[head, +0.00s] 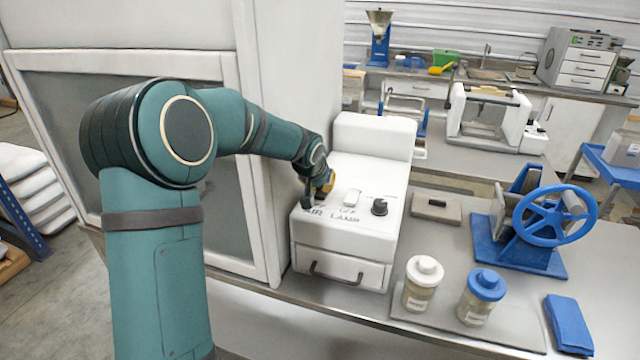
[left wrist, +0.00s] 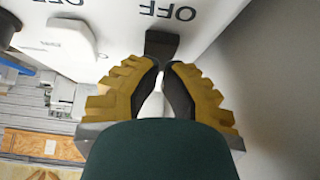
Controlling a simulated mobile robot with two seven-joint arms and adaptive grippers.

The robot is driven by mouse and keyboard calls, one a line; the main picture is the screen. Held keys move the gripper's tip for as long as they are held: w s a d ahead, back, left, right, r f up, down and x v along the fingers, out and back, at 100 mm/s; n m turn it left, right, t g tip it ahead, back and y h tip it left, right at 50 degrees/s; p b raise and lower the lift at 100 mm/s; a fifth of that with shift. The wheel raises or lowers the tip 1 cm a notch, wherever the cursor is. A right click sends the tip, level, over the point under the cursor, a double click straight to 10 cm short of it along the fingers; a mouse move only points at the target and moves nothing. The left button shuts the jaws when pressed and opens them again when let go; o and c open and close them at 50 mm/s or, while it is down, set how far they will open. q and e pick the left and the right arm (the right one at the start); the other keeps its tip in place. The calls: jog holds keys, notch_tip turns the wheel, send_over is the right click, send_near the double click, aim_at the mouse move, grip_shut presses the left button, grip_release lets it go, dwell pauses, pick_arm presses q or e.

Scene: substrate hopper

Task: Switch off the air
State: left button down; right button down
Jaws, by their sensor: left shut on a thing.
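The white control box (head: 345,240) stands on the steel bench, with AIR and LAMP lettering on its sloping top. My left gripper (head: 318,192) is over the AIR side of that top. In the left wrist view, my left gripper (left wrist: 160,66) has its yellow-padded fingers closed on the dark air switch (left wrist: 161,44), just below an upside-down OFF label. The fingers hide part of the switch, and its exact position is hard to tell. A white lamp switch (head: 352,197) sits beside it, also seen in the left wrist view (left wrist: 62,38). My right gripper is not in view.
A black knob (head: 379,207) is right of the lamp switch. A tall white cabinet (head: 292,130) stands close on the left of the box. Jars with white (head: 422,285) and blue (head: 482,297) lids and a blue handwheel press (head: 530,230) stand to the right.

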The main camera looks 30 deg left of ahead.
aim_at(321, 192)
pick_arm(q)
notch_tip(321, 192, up, 4)
jog(key=p, duration=0.2)
jog(key=shift+r+p, duration=0.15)
jog(key=shift+p, duration=0.2)
jog(key=s+f+v, duration=0.1)
jog(key=v, duration=0.8)
jog(key=shift+s+d+r, duration=0.2)
jog(key=shift+s+d, duration=0.05)
jog(key=shift+s, duration=0.25)
